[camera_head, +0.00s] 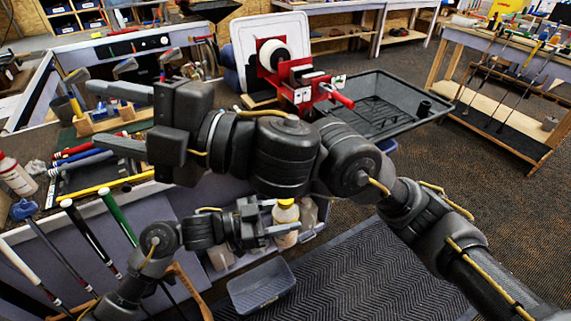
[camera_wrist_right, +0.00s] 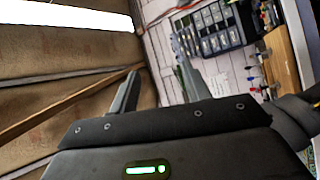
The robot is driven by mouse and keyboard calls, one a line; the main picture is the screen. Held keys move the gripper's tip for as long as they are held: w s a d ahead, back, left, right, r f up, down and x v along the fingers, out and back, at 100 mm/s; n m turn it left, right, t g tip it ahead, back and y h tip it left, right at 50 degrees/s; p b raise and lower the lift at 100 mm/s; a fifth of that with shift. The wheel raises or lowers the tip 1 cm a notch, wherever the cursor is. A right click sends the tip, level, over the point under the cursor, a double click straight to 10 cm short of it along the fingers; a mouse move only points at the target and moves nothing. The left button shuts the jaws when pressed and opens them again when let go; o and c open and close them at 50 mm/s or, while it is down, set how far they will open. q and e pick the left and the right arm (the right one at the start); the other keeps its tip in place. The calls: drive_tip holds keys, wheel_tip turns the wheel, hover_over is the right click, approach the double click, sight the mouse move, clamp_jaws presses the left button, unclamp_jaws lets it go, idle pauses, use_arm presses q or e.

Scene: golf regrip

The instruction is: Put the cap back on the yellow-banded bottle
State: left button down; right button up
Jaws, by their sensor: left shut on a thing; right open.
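A pale bottle with a yellow band (camera_head: 287,217) is upright in the lower middle of the head view, at the bench's front edge. My left gripper (camera_head: 281,227) is shut on this bottle, and its finger crosses the bottle's front. The bottle's top is small, and I cannot tell whether a cap is on it. I cannot make out a loose cap for certain. My right gripper (camera_head: 95,115) is open and empty at the upper left, above the bench. Its spread fingers also show in the right wrist view (camera_wrist_right: 158,85), with nothing between them.
A dark tray (camera_head: 395,90) holds a small black cylinder (camera_head: 424,108). A red clamp device (camera_head: 300,85) stands beside it. A white bottle with a red top (camera_head: 14,175) and several clubs are at the left. A grey bin (camera_head: 262,287) is below. My right arm hides the bench's middle.

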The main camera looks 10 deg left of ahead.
drive_tip(key=s+a+f+n+g+h, duration=0.2)
drive_tip(key=s+a+f+n+h, duration=0.15)
drive_tip(key=n, duration=0.35)
drive_tip(key=w+d+f+n+t+h, duration=0.15)
drive_tip(key=w+f+n+h, duration=0.25)
drive_tip(key=f+n+h, duration=0.45)
drive_tip(key=w+d+f+n+h, duration=0.2)
drive_tip(key=w+d+n, duration=0.2)
drive_tip(key=w+d, duration=0.1)
drive_tip(key=w+d+f+n+t+h, duration=0.1)
drive_tip(key=w+d+f+n+h, duration=0.1)
drive_tip(key=d, duration=0.5)
drive_tip(key=w+d+f+n+t+h, duration=0.1)
drive_tip(key=w+d+n+h, duration=0.3)
drive_tip(key=w+d+n, duration=0.2)
drive_tip(key=shift+w+d+f+n, duration=0.2)
drive_tip(key=shift+w+n, duration=0.2)
drive_tip(key=shift+n, duration=0.05)
drive_tip(key=shift+w+d+f+n, duration=0.2)
drive_tip(key=shift+w+n, duration=0.2)
drive_tip(key=shift+s+d+n, duration=0.2)
drive_tip(key=shift+s+n, duration=0.15)
drive_tip(key=shift+n, duration=0.35)
drive_tip(key=shift+s+n+g, duration=0.35)
drive_tip(key=shift+s+n, duration=0.05)
drive_tip(key=shift+n, duration=0.4)
